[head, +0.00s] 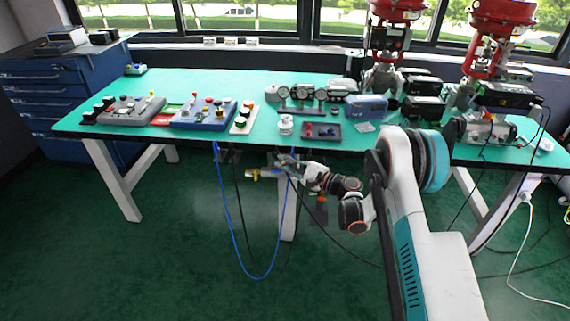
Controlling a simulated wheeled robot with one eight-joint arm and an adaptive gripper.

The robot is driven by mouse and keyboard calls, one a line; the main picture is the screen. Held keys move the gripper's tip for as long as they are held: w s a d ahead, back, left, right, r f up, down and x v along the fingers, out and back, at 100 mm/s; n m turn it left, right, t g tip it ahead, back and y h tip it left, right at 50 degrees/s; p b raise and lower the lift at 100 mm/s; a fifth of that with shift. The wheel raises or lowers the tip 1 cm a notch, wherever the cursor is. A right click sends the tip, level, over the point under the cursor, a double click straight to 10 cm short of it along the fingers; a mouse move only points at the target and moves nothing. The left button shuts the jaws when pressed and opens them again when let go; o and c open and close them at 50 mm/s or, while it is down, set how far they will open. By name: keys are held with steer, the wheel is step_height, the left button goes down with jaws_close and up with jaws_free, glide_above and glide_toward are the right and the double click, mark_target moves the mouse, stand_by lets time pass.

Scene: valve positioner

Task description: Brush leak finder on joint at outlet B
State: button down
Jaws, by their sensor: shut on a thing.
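My gripper (291,164) is in front of the table's front edge and a little below it, pointing left. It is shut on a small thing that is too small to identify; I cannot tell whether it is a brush. A fitting with a yellow end (253,174) shows just left of the gripper, below the tabletop. I cannot tell whether they touch. A small white jar (285,126) stands on the table above the gripper.
A blue hose (222,205) and dark cables hang in front. The floor at left is clear.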

mark_target(283, 163)
steer(key=shift+w+f, duration=0.1)
steer(key=shift+w, duration=0.15)
steer(key=shift+d, duration=0.3)
stand_by(0.5)
steer(key=shift+s, duration=0.1)
steer(key=shift+s+a+r+p, duration=0.2)
steer(key=shift+s+r, duration=0.35)
steer(key=shift+s, duration=0.2)
steer(key=shift+s+a+r+p, duration=0.1)
steer(key=shift+s+a+r, duration=0.1)
steer(key=shift+s+r, duration=0.45)
steer(key=shift+s+a+r+p, duration=0.1)
steer(key=shift+s+a+r, duration=0.1)
steer(key=shift+s+r, duration=0.45)
steer(key=shift+s+f, duration=0.2)
